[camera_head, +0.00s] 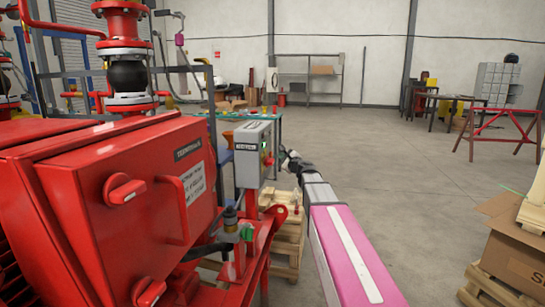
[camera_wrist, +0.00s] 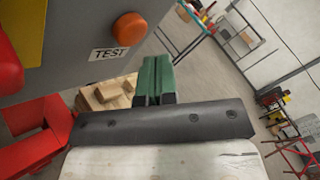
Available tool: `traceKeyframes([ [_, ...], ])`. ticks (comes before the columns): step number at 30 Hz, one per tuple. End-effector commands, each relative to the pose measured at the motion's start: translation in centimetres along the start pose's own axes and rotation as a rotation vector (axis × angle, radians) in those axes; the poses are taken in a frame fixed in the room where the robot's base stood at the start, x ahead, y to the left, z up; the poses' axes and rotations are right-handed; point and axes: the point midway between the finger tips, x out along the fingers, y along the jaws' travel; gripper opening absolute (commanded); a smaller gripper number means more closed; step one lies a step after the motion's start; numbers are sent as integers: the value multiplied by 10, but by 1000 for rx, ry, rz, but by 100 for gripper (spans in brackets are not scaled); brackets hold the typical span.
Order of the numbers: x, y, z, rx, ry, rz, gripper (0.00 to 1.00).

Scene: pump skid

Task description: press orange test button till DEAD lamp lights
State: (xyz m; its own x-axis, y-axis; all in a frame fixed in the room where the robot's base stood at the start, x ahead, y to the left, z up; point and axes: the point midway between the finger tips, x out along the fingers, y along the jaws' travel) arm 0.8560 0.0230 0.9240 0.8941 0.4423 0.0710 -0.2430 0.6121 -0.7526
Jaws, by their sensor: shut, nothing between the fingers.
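The orange test button (camera_wrist: 130,27) is a round knob on the grey box in the wrist view, with a white TEST label (camera_wrist: 109,53) below and left of it. My gripper (camera_wrist: 154,68) shows green fingers closed together and empty, below and right of the button and apart from it. In the head view the grey box (camera_head: 248,158) stands behind the red cabinet, with a small green light on its right-hand face. My gripper (camera_head: 288,158) is just right of that box, small and dark. I cannot make out a DEAD lamp in either view.
A large red cabinet (camera_head: 120,200) with rotary handles fills the left of the head view. Wooden pallets (camera_head: 287,240) lie below the grey box. A cardboard box (camera_head: 515,245) stands at the right. The floor between is open.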

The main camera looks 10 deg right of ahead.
Motion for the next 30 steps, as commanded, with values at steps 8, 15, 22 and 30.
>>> traceKeyframes([
  [8,-17,-12,-12,0,1,-1,0],
  [15,-30,-22,-22,0,1,-1,0],
  [22,-32,-23,-23,0,0,0,0],
  [30,-32,-23,-23,0,0,0,0],
])
